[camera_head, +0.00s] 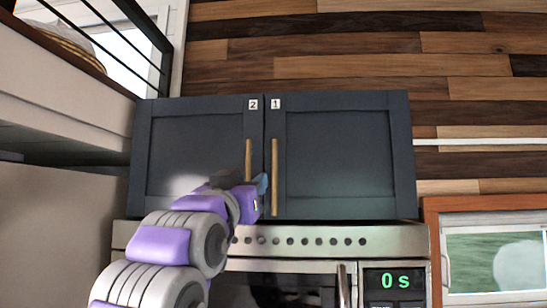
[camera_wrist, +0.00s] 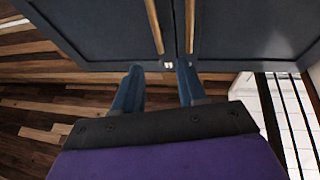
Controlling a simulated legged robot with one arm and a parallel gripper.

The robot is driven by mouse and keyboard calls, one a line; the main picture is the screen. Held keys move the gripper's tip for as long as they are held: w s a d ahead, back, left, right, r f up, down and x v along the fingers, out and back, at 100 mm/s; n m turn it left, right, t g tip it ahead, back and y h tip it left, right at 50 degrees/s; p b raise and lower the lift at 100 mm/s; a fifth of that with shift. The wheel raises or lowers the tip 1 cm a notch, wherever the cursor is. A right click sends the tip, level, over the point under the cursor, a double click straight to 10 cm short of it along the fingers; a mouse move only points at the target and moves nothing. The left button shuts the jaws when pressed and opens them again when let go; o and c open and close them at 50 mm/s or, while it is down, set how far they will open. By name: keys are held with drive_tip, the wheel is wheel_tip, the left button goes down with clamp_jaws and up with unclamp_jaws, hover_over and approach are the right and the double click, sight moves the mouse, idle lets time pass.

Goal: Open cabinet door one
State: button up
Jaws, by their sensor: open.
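Cabinet door one (camera_head: 340,155) is the dark blue-grey right-hand door under label "1" in the head view; it looks closed. Its vertical brass handle (camera_head: 275,177) is near its left edge. In the wrist view, which is turned over, door one (camera_wrist: 95,30) is on the left and its handle (camera_wrist: 155,25) comes down between the lines of my fingers. My gripper (camera_head: 255,185) is just left of that handle in the head view, covering the lower end of door two's handle. The fingers (camera_wrist: 159,72) are open and empty; whether they touch a handle cannot be told.
Door two (camera_head: 195,150), with its own brass handle (camera_head: 249,158), adjoins on the left. A stove panel with knobs (camera_head: 300,240) runs below the cabinet. A pale wall or unit (camera_head: 65,110) and railing stand left. A wooden-framed window or picture (camera_head: 495,260) is at lower right.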

drive_tip(key=p, duration=0.6)
approach(273, 161)
drive_tip(key=d+x, duration=0.1)
drive_tip(key=x, duration=0.2)
drive_tip(key=p+x, duration=0.1)
drive_tip(key=x, duration=0.1)
drive_tip(key=p+x, duration=0.1)
drive_tip(key=x, duration=0.2)
drive_tip(key=a+p+x, duration=0.1)
drive_tip(key=x, duration=0.1)
drive_tip(key=shift+w+d+r, duration=0.1)
drive_tip(key=shift+w+r, duration=0.05)
drive_tip(key=shift+w, duration=0.25)
drive_tip(key=shift+d+p, duration=0.2)
drive_tip(key=shift+p, duration=0.1)
drive_tip(key=shift+a, duration=0.1)
drive_tip(key=shift+a, duration=0.15)
drive_tip(key=c, duration=0.3)
clamp_jaws()
